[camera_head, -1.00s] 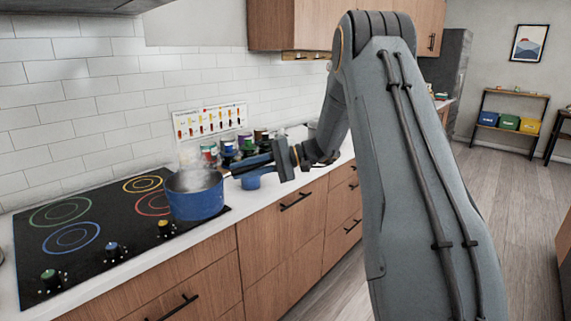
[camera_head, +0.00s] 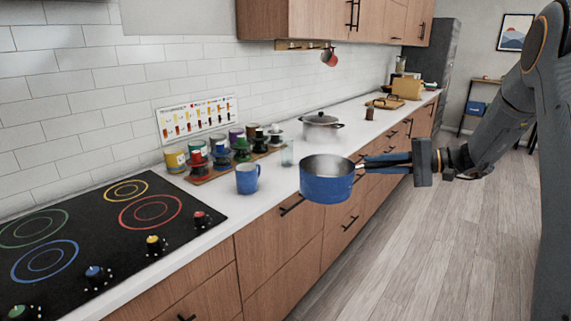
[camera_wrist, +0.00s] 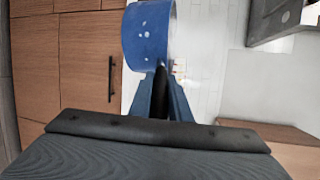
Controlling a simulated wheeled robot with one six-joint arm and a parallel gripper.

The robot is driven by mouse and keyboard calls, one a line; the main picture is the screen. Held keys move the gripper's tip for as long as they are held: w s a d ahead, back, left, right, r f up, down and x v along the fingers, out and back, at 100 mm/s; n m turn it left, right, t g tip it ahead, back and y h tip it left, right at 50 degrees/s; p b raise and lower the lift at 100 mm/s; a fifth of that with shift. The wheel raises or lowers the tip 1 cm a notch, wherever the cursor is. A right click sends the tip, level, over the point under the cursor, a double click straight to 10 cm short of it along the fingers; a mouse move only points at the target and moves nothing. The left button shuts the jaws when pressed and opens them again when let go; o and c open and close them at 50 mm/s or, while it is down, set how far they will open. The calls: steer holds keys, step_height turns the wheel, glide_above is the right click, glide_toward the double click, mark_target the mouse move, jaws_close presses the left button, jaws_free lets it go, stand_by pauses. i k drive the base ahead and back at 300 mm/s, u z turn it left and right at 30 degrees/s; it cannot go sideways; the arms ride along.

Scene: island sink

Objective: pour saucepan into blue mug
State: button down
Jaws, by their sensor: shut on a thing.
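In the wrist view the blue side of the saucepan (camera_wrist: 148,36) shows ahead of my gripper (camera_wrist: 163,105). The blue mug (camera_head: 247,179) stands upright on the white counter, to the left of the saucepan and apart from it. The contents of the pan and the mug cannot be made out.
A black cooktop (camera_head: 95,235) with colored rings lies at the left. Several colored jars and drippers stand behind the mug. A clear glass (camera_head: 288,154) stands between mug and pan, farther back. A lidded pot (camera_head: 320,127) sits farther along the counter.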

mark_target(247, 175)
steer(key=z, duration=1.35)
steer(key=i, duration=1.3)
steer(key=u, duration=2.5)
steer(key=i, duration=1)
steer(key=u, duration=0.05)
